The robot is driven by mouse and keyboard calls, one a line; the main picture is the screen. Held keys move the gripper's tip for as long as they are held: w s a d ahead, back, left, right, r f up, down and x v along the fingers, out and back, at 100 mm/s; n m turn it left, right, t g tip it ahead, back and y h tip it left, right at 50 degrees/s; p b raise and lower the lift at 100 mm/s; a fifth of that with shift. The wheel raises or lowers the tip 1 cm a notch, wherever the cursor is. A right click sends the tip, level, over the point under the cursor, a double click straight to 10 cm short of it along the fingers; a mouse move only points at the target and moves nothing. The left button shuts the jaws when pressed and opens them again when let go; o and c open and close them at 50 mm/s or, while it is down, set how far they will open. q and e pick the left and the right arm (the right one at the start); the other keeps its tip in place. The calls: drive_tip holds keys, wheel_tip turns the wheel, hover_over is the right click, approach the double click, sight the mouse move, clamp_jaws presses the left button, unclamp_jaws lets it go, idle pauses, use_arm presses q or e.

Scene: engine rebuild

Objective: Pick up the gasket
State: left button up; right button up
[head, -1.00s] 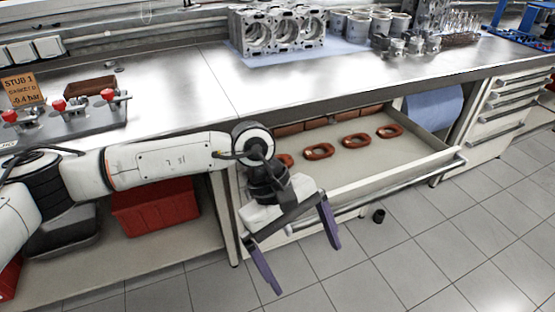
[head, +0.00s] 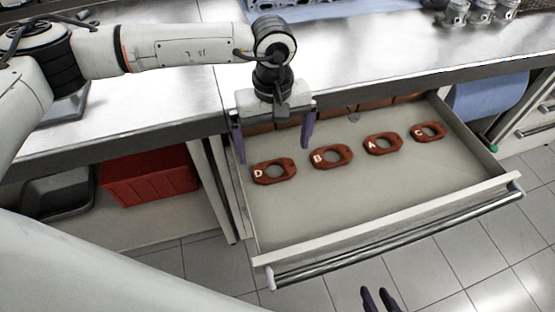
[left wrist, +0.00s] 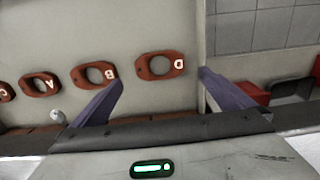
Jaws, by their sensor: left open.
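Several reddish-brown gaskets with oval holes lie in a row in the open drawer (head: 350,208): gasket D (head: 259,174), gasket B (head: 318,158), gasket A (head: 371,144) and gasket C (head: 418,133). My left gripper (head: 272,138) is open and empty, pointing down above the drawer's left end, just behind gasket D in the head view. In the left wrist view, gasket D (left wrist: 143,68) shows between the spread purple fingers, farther off and touching neither. Two purple fingertips of my right gripper (head: 379,300) show at the bottom edge; the rest is out of view.
Reddish-brown blocks (head: 330,112) line the drawer's back, partly under the worktop (head: 400,62). The worktop's front edge runs close behind my left gripper. A red bin (head: 150,178) stands on the lower shelf at left. The drawer's front half is clear.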

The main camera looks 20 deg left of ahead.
sight(275, 174)
use_arm(q)
drive_tip(key=shift+s+f, duration=0.15)
drive_tip(key=shift+f, duration=0.8)
drive_tip(key=f, duration=0.2)
drive_tip(key=f+p, duration=0.1)
drive_tip(key=f, duration=0.1)
drive_tip(key=shift+s+d+f, duration=0.1)
drive_tip(key=shift+s+d, duration=0.05)
drive_tip(key=shift+s, duration=0.05)
drive_tip(key=shift+w+f, duration=0.1)
drive_tip(key=shift+f, duration=0.5)
drive_tip(key=c, duration=0.9)
drive_tip(key=shift+c, duration=0.7)
use_arm(e)
drive_tip(key=shift+s+d+r, duration=0.1)
drive_tip(key=shift+s+r, duration=0.05)
drive_tip(key=shift+r, duration=0.15)
use_arm(q)
drive_tip(key=shift+r, duration=0.1)
